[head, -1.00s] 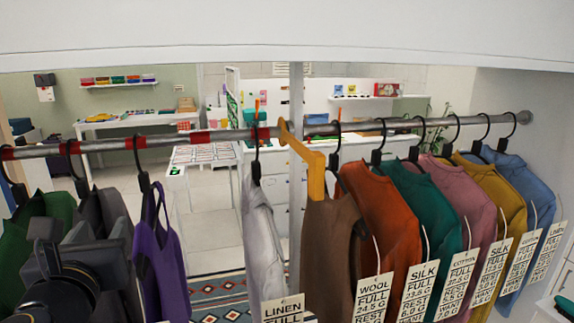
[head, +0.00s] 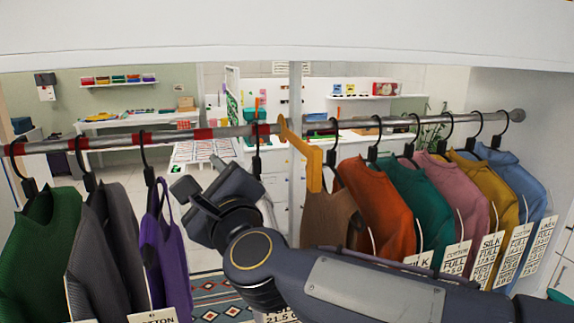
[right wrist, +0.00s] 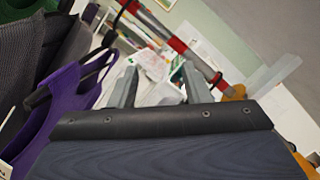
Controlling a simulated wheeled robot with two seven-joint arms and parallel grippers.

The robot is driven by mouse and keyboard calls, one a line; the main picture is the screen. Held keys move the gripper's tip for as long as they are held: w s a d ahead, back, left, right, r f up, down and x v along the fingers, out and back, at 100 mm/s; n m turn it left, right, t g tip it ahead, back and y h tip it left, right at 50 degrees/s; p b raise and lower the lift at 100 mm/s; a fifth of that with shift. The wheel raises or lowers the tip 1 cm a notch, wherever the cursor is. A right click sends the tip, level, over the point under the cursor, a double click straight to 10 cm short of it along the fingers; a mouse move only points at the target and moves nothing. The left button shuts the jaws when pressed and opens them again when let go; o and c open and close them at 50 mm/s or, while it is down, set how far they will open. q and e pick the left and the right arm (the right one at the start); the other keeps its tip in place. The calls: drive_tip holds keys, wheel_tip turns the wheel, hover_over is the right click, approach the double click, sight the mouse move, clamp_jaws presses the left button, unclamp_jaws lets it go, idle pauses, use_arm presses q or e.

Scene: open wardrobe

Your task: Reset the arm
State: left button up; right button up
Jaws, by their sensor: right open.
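My right arm reaches in from the lower right across the front of the wardrobe. Its gripper (head: 203,186) is open and empty, just below the rail (head: 220,132) and right of the purple top (head: 165,250). In the right wrist view the two fingers (right wrist: 158,84) stand apart with nothing between them. The purple top (right wrist: 62,125) is close on the left there. The light grey garment on the rail is almost wholly hidden behind my right arm. My left gripper is not in view.
Green (head: 42,240) and dark grey (head: 100,245) garments hang at left. Right of the yellow divider (head: 313,165) hang brown (head: 330,215), orange (head: 375,205), teal (head: 425,205), pink (head: 460,190), mustard (head: 495,190) and blue (head: 525,180) garments. A white post (head: 295,100) stands behind the rail.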

drive_tip(key=s+d+f+n+g, duration=0.2)
drive_tip(key=d+f+n, duration=0.2)
drive_tip(key=d, duration=0.3)
drive_tip(key=s+d+f+n+g+h, duration=0.1)
drive_tip(key=s+d+f+n, duration=0.1)
drive_tip(key=d+f+n, duration=0.4)
drive_tip(key=s+d+f+n+g, duration=0.2)
drive_tip(key=d+n, duration=0.1)
drive_tip(key=d, duration=0.5)
drive_tip(key=s+d+f+n+g+h, duration=0.2)
drive_tip(key=s+d+f, duration=0.4)
drive_tip(key=s+f, duration=0.3)
drive_tip(key=s+d+f+n+g+h, duration=0.2)
drive_tip(key=s+d+f+n+g, duration=0.2)
drive_tip(key=s+d+f, duration=0.2)
wheel_tip(320, 180, down, 5)
drive_tip(key=s, duration=0.2)
drive_tip(key=shift+s+d+r+n+h, duration=0.2)
drive_tip(key=shift+s+n+h, duration=0.1)
drive_tip(key=shift+s+h, duration=0.1)
